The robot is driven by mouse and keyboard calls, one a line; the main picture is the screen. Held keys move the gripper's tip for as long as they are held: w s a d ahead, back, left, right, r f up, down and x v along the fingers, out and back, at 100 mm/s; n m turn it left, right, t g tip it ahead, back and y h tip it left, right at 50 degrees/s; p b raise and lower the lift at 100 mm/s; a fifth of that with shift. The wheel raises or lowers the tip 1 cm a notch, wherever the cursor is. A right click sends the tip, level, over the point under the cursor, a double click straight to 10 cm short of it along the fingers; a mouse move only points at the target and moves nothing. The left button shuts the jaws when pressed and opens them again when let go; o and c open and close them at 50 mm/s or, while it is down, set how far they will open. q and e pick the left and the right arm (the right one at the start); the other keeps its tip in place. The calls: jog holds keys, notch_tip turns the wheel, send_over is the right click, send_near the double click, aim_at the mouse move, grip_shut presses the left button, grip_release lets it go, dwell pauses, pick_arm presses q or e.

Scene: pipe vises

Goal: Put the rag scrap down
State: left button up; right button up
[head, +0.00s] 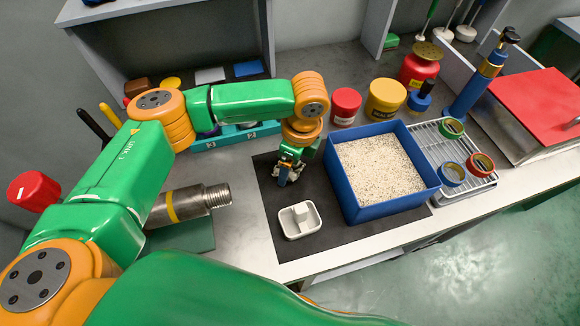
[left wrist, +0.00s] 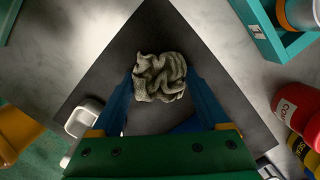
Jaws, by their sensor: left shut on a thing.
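The rag scrap (left wrist: 160,77) is a crumpled grey-green cloth, seen in the left wrist view between the two blue fingers of my left gripper (left wrist: 162,95). The gripper is shut on it, over the dark mat (left wrist: 140,42). I cannot tell whether the cloth touches the mat. In the head view my left gripper (head: 286,176) points down over the dark mat (head: 330,238), left of the blue bin, and the rag is mostly hidden there. My right gripper is not in view.
A blue bin (head: 332,178) of pale granules stands on the mat's right part. A small white tray (head: 287,226) sits at the front of the mat. Red (head: 345,104) and yellow (head: 384,98) tubs stand behind. A wire rack (head: 428,138) with tape rolls is at right.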

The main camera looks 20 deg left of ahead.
aim_at(297, 168)
pick_arm(q)
jog(key=o, duration=1.1)
jog(key=shift+f, duration=0.1)
jog(key=shift+c, duration=0.2)
notch_tip(297, 168, up, 12)
jog(key=d, duration=0.1)
jog(key=shift+d, duration=0.4)
jog(key=shift+s, duration=0.1)
